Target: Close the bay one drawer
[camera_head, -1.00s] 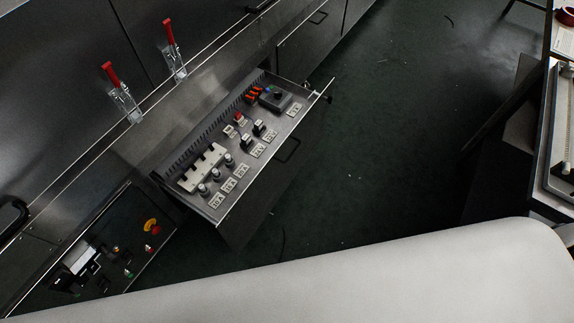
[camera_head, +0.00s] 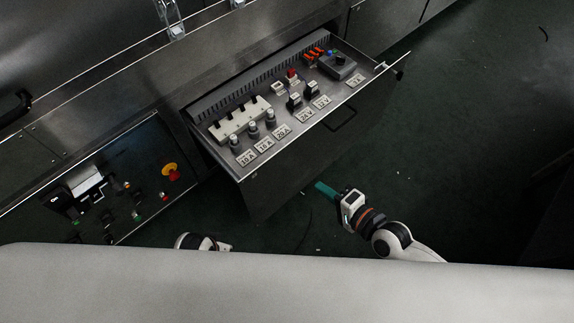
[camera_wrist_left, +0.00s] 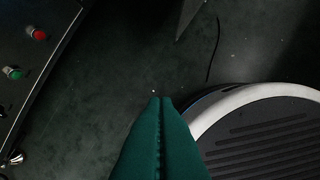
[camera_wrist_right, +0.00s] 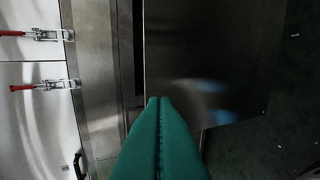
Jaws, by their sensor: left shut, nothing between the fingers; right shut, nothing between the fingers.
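The bay one drawer (camera_head: 262,172) stands pulled out of the dark metal cabinet in the head view. It holds breakers, fuses and labelled plates, and has a dark handle (camera_head: 341,120) on its front. My right gripper (camera_head: 322,187) is shut and empty, below and in front of the drawer front, apart from it in the picture. In the right wrist view its green fingers (camera_wrist_right: 160,100) are together, with a dark metal panel (camera_wrist_right: 210,60) beyond them. My left gripper's green fingers (camera_wrist_left: 160,100) are shut and empty over the floor; in the head view they are hidden.
A control panel (camera_head: 110,190) with a red and yellow emergency stop (camera_head: 171,172) is left of the drawer. Red-handled clamps (camera_wrist_right: 45,85) show in the right wrist view. A cable (camera_wrist_left: 215,50) lies on the floor. Dark floor (camera_head: 450,150) is clear on the right.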

